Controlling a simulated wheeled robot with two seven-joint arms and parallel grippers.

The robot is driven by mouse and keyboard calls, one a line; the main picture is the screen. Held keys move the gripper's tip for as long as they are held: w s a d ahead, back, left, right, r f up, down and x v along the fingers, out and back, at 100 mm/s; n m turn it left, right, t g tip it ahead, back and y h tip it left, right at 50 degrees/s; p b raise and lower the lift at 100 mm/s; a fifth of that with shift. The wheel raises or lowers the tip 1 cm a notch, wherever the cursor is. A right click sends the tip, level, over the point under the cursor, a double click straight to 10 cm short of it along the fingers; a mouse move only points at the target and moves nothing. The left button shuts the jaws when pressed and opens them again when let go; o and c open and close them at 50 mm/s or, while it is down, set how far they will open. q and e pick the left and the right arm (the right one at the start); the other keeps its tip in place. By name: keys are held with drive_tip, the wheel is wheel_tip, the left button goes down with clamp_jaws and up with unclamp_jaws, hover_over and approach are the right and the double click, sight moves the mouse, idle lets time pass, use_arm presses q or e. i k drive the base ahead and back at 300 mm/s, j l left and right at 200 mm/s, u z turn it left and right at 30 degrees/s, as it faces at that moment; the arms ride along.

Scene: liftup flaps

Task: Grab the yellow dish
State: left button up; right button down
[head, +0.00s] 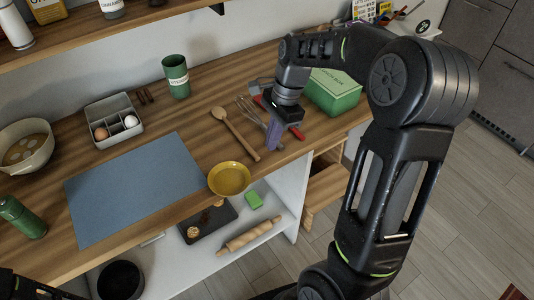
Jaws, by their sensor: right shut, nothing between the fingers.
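The yellow dish (229,179) is a small round shallow bowl. It sits at the front edge of the wooden counter, at the right corner of the blue-grey mat. My right gripper (272,146) points down over the counter, to the right of and behind the dish, and is apart from it. Its fingers are closed with nothing between them. It is close to the whisk and the wooden spoon. My left gripper is not in view; only a dark bit of my left arm shows at the bottom left corner.
A wooden spoon (235,133) and whisk (249,111) lie near my right gripper. A green box (332,93) stands behind it. The blue-grey mat (135,185) is bare. A green cup (176,77) and egg tray (113,115) are further back. A rolling pin (248,236) lies on the shelf below.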

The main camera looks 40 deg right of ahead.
sight(226, 179)
drive_tip(key=k+j+z, duration=0.15)
drive_tip(key=j+z, duration=0.25)
drive_tip(key=k+j+z, duration=0.2)
drive_tip(key=z, duration=0.15)
drive_tip(key=j, duration=0.1)
